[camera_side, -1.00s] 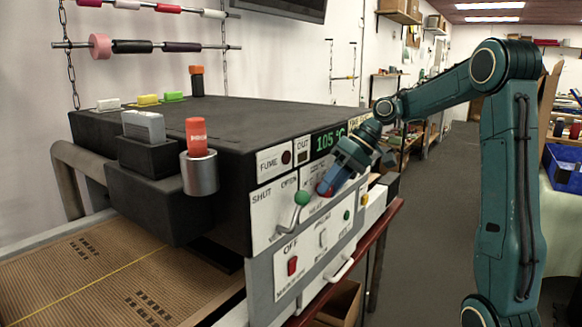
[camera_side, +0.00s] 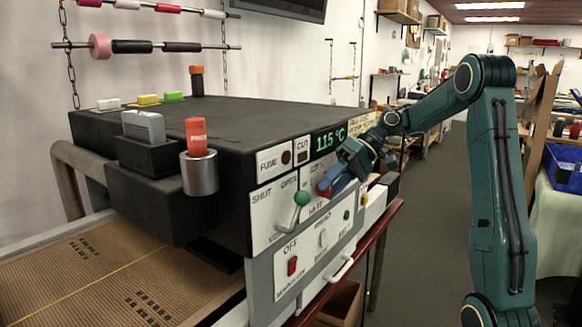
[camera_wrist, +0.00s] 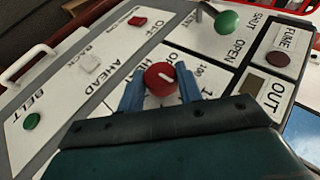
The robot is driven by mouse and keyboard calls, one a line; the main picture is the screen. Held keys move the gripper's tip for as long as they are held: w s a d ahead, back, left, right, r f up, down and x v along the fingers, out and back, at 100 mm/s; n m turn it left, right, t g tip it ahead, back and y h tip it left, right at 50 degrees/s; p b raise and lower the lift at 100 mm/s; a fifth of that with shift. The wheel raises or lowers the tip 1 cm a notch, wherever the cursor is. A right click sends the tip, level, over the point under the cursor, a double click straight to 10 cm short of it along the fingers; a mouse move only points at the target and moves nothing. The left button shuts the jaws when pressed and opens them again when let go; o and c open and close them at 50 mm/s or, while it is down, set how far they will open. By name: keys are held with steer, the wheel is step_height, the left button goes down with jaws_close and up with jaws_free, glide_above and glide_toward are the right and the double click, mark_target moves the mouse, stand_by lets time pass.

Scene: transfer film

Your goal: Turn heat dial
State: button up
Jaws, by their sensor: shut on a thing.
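The heat dial is a round red knob with a white pointer mark; it shows in the wrist view (camera_wrist: 160,78), with numbers printed around it. My gripper (camera_wrist: 161,88) has its two blue fingers shut on the dial, one on each side. The green temperature display (camera_side: 328,141) reads 115 °C.
A lever with a green ball (camera_side: 302,198) sticks out left of my gripper. Below are a red main switch (camera_side: 292,265), a white button and a white handle (camera_side: 340,269). A fume switch (camera_wrist: 279,58) sits on the panel above the lever.

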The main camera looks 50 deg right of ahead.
steer(key=o, duration=1)
steer(key=shift+w, duration=0.1)
steer(key=shift+r+h, duration=0.1)
steer(key=shift+h, duration=0.4)
steer(key=shift+a+r+n+h, duration=0.15)
steer(key=shift+n+h, duration=0.1)
steer(key=shift+h, duration=0.6)
steer(key=shift+a+f+n+h, duration=0.15)
steer(key=shift+n+h, duration=0.1)
steer(key=shift+h, duration=0.6)
steer(key=shift+a+r+h, duration=0.1)
steer(key=shift+r+h, duration=0.05)
steer(key=shift+h, duration=0.65)
steer(key=shift+a+n+h, duration=0.2)
steer(key=shift+n+h, duration=0.2)
steer(key=shift+h, duration=1)
steer(key=shift+a+n+h, duration=0.2)
steer(key=shift+n+h, duration=0.2)
steer(key=shift+h, duration=1)
